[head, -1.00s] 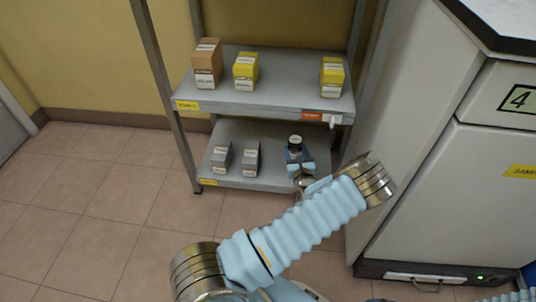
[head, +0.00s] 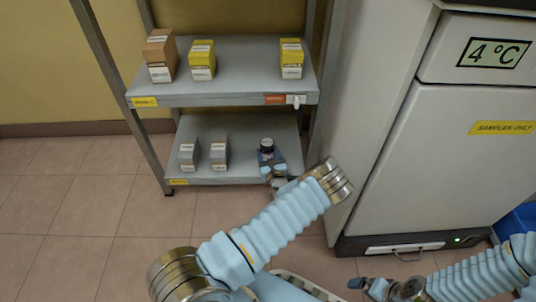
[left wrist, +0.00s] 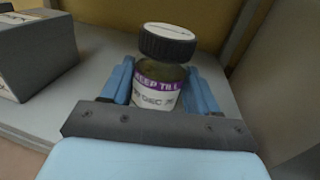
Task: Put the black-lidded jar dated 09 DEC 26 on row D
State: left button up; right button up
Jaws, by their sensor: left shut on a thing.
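The jar (head: 267,144) has a black lid and is at the right part of the lower shelf (head: 240,178). In the left wrist view the jar (left wrist: 160,82) stands nearly upright, with a purple band reading "KEEP TILL" and a date with "DEC"; the day and year are not clear. My left gripper (head: 268,160) is shut on the jar, its blue fingers on either side. I cannot tell whether the jar's base touches the shelf. My right gripper (head: 372,287) is low in the head view, away from the shelves; its jaws are too small to read.
Two grey boxes (head: 188,155) (head: 219,153) stand left of the jar. The upper shelf (head: 240,80) holds a brown box (head: 160,55) and two yellow boxes (head: 201,60) (head: 291,58). A shelf post and a fridge (head: 420,150) marked 4 °C are close on the right.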

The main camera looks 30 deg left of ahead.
pick_arm(q)
jog(key=shift+f+b, duration=0.4)
jog(key=shift+f, duration=0.25)
jog(key=o, duration=1.2)
jog(key=shift+c, duration=0.2)
jog(key=shift+r, duration=0.3)
jog(key=shift+r+p, duration=0.6)
jog(key=shift+p, duration=0.05)
jog(key=p+v, duration=0.1)
jog(key=v, duration=1.1)
jog(key=shift+f, duration=0.25)
